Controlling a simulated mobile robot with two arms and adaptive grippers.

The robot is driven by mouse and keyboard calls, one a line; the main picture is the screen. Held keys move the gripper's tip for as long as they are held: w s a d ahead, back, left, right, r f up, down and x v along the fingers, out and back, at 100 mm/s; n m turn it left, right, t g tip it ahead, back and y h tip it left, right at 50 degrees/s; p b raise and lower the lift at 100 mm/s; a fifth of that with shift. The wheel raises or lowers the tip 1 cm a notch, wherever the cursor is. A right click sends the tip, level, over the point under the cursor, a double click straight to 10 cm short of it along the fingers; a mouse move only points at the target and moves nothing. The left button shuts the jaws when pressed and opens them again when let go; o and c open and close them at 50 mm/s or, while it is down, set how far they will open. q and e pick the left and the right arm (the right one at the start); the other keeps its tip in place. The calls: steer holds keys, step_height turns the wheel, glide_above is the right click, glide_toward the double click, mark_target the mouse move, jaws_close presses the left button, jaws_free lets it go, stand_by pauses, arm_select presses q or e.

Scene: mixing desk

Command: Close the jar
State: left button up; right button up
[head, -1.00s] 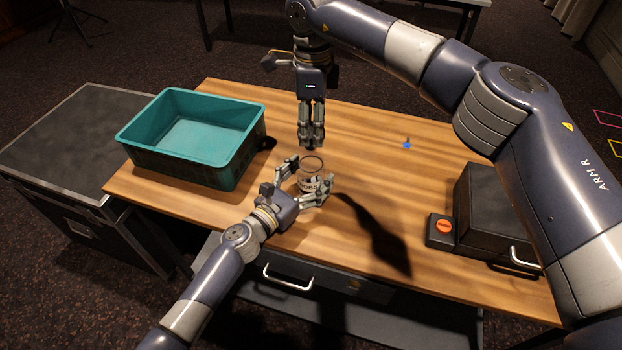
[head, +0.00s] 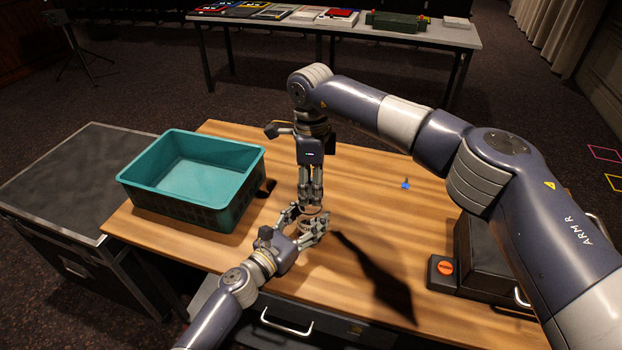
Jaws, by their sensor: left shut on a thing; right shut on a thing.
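A small clear glass jar (head: 313,221) with a printed label stands on the wooden desk, mostly hidden by my grippers in the head view. My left gripper (head: 312,226) is shut around the jar's sides from the front left. My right gripper (head: 312,203) points straight down over the jar, its fingers close together and shut on the lid. The lid (head: 313,209) is a small pale disc at the jar's mouth, largely hidden by the fingers. I cannot tell whether it touches the rim.
A teal crate (head: 195,175) stands on the desk's left. A dark box (head: 490,255) with an orange-knobbed unit (head: 442,270) is at the right. A small blue item (head: 405,184) lies on the back right. The desk's middle right is clear.

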mark_target(310, 217)
stand_by(0.5)
steer(key=shift+f, duration=0.85)
steer(key=shift+f, duration=0.55)
